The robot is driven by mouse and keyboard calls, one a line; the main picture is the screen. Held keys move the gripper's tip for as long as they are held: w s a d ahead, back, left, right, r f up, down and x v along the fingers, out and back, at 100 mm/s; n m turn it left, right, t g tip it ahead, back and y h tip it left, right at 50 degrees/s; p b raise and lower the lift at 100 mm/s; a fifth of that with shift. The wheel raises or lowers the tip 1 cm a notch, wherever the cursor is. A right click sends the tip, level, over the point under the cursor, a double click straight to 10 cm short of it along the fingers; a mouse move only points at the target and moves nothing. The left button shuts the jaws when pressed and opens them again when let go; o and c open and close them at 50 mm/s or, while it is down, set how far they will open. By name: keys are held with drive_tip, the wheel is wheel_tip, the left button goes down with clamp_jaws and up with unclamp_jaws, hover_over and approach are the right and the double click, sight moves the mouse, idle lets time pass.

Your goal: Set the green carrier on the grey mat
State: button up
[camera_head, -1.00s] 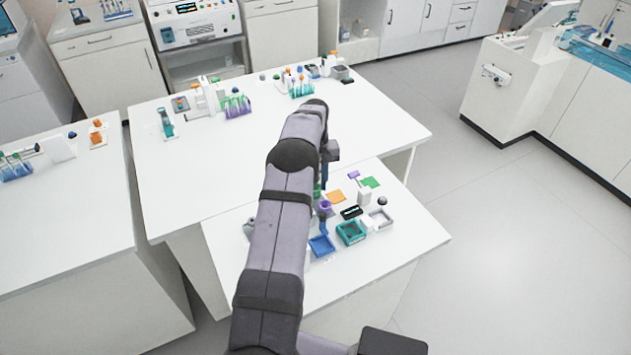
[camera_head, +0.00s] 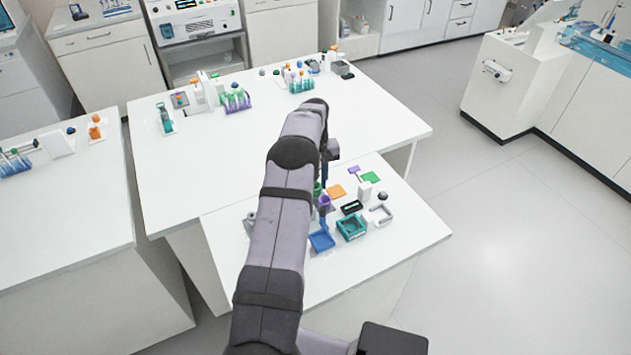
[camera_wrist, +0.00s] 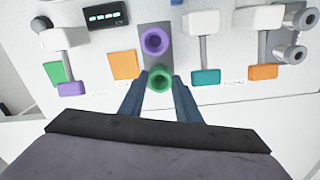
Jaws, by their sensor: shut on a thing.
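The green carrier (camera_wrist: 159,79) is a round, open-topped piece. In the wrist view it sits between the two fingertips of my gripper (camera_wrist: 158,86), which is shut on it. The grey mat (camera_wrist: 146,61) is a dark strip beneath and beyond it. A purple carrier (camera_wrist: 154,41) stands on the mat just past the green one. I cannot tell whether the green carrier touches the mat. In the head view my arm hides most of the gripper; a bit of the green carrier (camera_head: 317,188) shows beside the arm, with the purple carrier (camera_head: 324,202) near it.
An orange card (camera_wrist: 122,65) lies left of the mat, and a teal block (camera_wrist: 205,77) right of it. A black box (camera_wrist: 106,15) and a white block (camera_wrist: 201,22) stand farther off. Blue (camera_head: 321,240) and teal (camera_head: 352,228) trays lie toward the front; the table's front right is clear.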

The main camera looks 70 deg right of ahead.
drive_tip(key=o, duration=0.9)
drive_tip(key=shift+o, duration=0.2)
drive_tip(key=shift+w+f, duration=0.1)
drive_tip(key=shift+d+r+b, duration=0.1)
drive_tip(key=shift+r+b, duration=0.2)
drive_tip(key=shift+r, duration=0.05)
wheel_tip(320, 180, up, 7)
drive_tip(key=b, duration=0.2)
drive_tip(key=shift+s, duration=0.2)
drive_tip(key=shift+f, duration=0.1)
